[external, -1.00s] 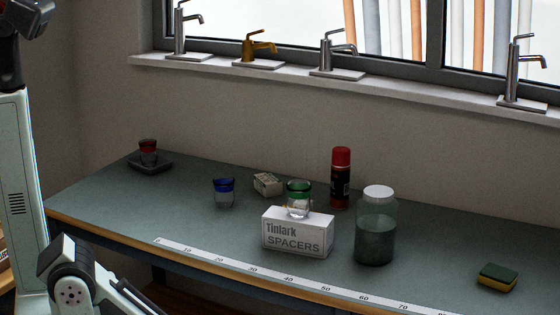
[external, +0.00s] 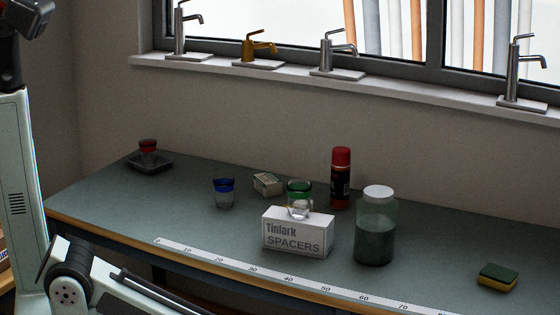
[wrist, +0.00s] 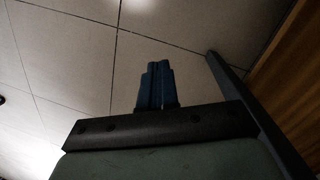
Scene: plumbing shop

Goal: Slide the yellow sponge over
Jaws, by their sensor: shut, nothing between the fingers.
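The yellow sponge (external: 497,278) with a dark green top lies on the bench at the right end, near the front edge. It is apart from the other things. My gripper (wrist: 158,68) shows only in the wrist view, with its two blue fingers together and nothing between them. The floor tiles are behind it there, and the sponge is not in that view. In the external view my gripper is out of the frame; only my arm shows at the lower left.
A measuring strip (external: 290,280) runs along the bench's front edge. A jar (external: 376,228) stands left of the sponge. A white spacers box (external: 297,232) carries a green-rimmed glass (external: 299,197). A red-capped can (external: 341,180) and a blue-rimmed glass (external: 224,193) stand behind. Bench between jar and sponge is clear.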

